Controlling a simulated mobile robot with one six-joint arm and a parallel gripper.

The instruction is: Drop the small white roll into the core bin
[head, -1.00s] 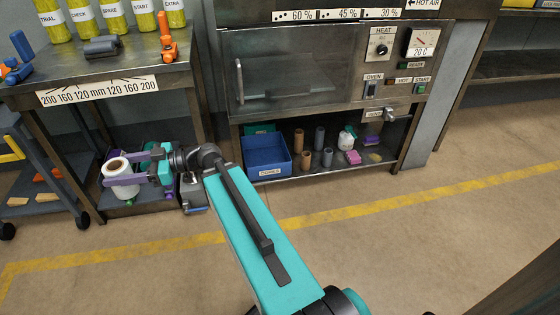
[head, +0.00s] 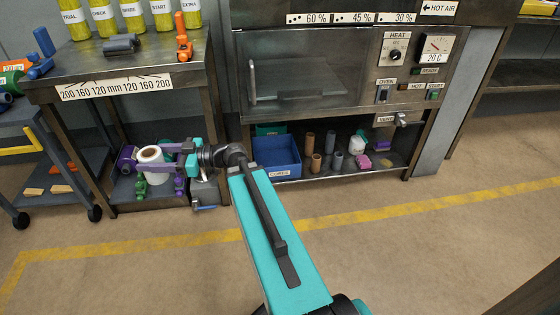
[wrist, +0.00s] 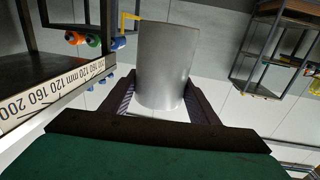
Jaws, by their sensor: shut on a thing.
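The small white roll (head: 152,156) has a brown core and sits between the purple fingers of my gripper (head: 148,164). In the wrist view the roll (wrist: 166,62) looks grey in shade, with a dark finger pressed on each side. My gripper is shut on it and holds it in front of the lower shelf under the left bench. The core bin (head: 292,176) is a blue open box labelled CORES on the shelf under the oven. It stands to the right of the roll, with a clear gap between them. Its inside is only partly visible.
Purple and green parts (head: 140,187) lie below the roll. The bench (head: 150,78) and oven (head: 310,75) overhang. Floor in front is clear.

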